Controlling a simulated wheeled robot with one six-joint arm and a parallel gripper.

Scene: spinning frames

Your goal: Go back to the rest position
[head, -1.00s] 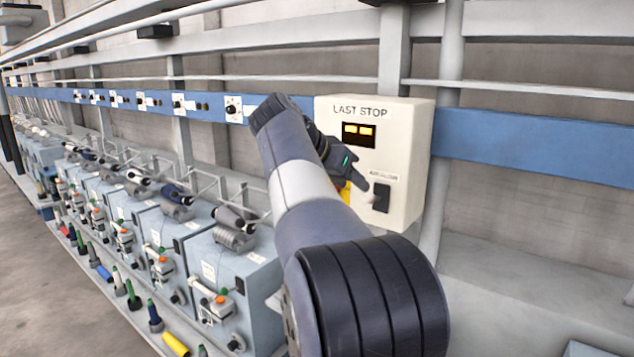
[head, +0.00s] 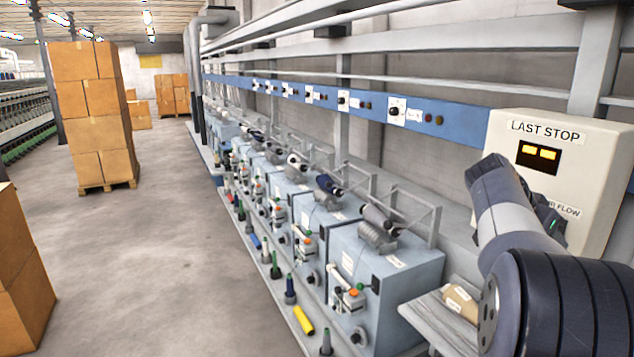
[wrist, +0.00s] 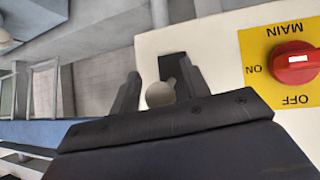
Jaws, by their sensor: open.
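My gripper (wrist: 159,76) is open in the wrist view, its two dark fingers on either side of a pale round knob (wrist: 160,94). The knob stands in front of a black slot (wrist: 173,66) on the cream control box. I cannot tell whether the fingers touch the knob. In the head view my arm reaches to the cream box (head: 600,150) marked LAST STOP, which has two lit yellow displays. My arm hides the knob and the fingertips there.
A red MAIN switch (wrist: 294,63) on a yellow plate is right of the fingers. Blue spinning units (head: 400,280) with bobbins run along the wall under a blue rail (head: 455,121). Stacked cartons (head: 95,110) stand on the left. The grey floor (head: 150,260) between is clear.

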